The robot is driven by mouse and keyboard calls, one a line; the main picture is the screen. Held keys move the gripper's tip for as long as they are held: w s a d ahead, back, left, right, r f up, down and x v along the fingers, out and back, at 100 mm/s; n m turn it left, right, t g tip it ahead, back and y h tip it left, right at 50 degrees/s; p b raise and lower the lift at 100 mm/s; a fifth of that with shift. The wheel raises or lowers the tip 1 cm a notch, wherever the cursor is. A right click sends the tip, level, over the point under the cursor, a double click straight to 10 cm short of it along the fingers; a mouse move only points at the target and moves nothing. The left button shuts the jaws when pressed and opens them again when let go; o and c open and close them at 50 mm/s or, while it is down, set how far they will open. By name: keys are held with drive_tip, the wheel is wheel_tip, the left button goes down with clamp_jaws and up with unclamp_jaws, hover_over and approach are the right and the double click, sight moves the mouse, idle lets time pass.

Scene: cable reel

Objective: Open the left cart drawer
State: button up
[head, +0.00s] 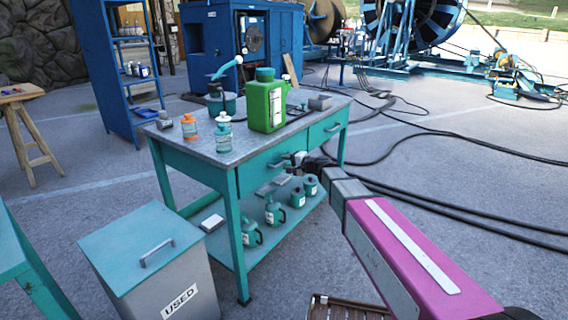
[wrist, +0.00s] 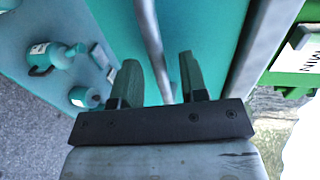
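The teal cart (head: 172,158) stands in the middle of the head view. Its left drawer (head: 255,172) looks closed, with its front about flush with the cart; the gripper partly hides it. My gripper (head: 292,160) is at this drawer front. In the wrist view the two dark fingers (wrist: 158,82) are apart, and the grey bar handle (wrist: 148,30) runs between them in front of the teal drawer face (wrist: 195,28). I see a gap between the handle and the fingers. The right drawer (head: 328,128) is closed.
A green jug (head: 265,104) and several bottles stand on the cart top. Several teal containers (head: 274,212) stand on the lower shelf. A lidded bin (head: 150,262) marked USED is at front left. Black cables (head: 450,215) lie on the floor at right.

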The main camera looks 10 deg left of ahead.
drive_tip(key=shift+x, duration=1)
clamp_jaws()
drive_tip(key=shift+d, duration=0.15)
